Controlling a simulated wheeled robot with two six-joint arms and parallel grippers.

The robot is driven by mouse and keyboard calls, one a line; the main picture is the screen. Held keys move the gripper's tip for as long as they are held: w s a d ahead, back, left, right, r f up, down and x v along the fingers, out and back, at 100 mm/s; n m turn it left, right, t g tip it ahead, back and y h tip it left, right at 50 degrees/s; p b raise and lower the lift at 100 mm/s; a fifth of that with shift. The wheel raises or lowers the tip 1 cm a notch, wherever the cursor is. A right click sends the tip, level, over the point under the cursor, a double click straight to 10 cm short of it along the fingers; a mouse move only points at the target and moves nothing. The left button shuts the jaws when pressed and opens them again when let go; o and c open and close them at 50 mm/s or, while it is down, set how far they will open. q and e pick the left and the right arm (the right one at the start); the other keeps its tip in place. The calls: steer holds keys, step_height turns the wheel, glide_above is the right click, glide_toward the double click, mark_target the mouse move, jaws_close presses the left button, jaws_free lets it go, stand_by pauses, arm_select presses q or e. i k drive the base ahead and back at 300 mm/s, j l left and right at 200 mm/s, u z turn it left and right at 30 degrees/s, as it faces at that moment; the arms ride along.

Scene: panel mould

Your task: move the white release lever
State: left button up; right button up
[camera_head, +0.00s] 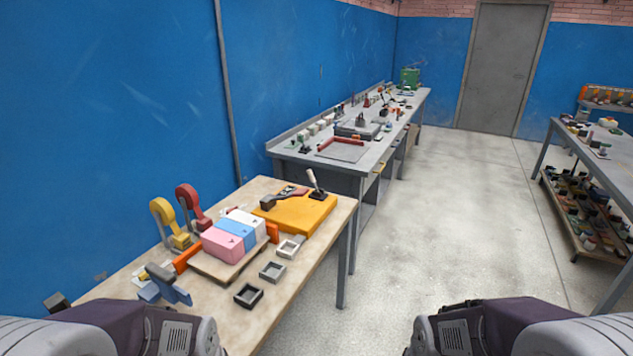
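A lever with a whitish handle (312,179) and a dark base stands tilted on the yellow-orange panel block (300,215). The block lies at the far end of the near wooden table (205,313). A dark and red toggle-like part (283,197) lies on the block, left of the lever. The lever stands clear, with nothing touching its handle. Only links of my two arms show, at the bottom left and bottom right corners. Neither gripper is in view.
Pink (221,245), blue and white blocks sit in an orange-ended holder. Yellow (166,220) and red (190,207) clamps stand behind them. Small square frames (249,295) line the front. A cluttered grey bench (300,158) stands beyond; the floor (440,230) at right is open.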

mark_target(310, 172)
steer(key=i+l+u, duration=0.1)
steer(key=i+l, duration=0.4)
steer(key=i, duration=0.25)
steer(key=i+l+u, duration=0.15)
steer(key=i+l, duration=0.4)
steer(key=i, duration=0.2)
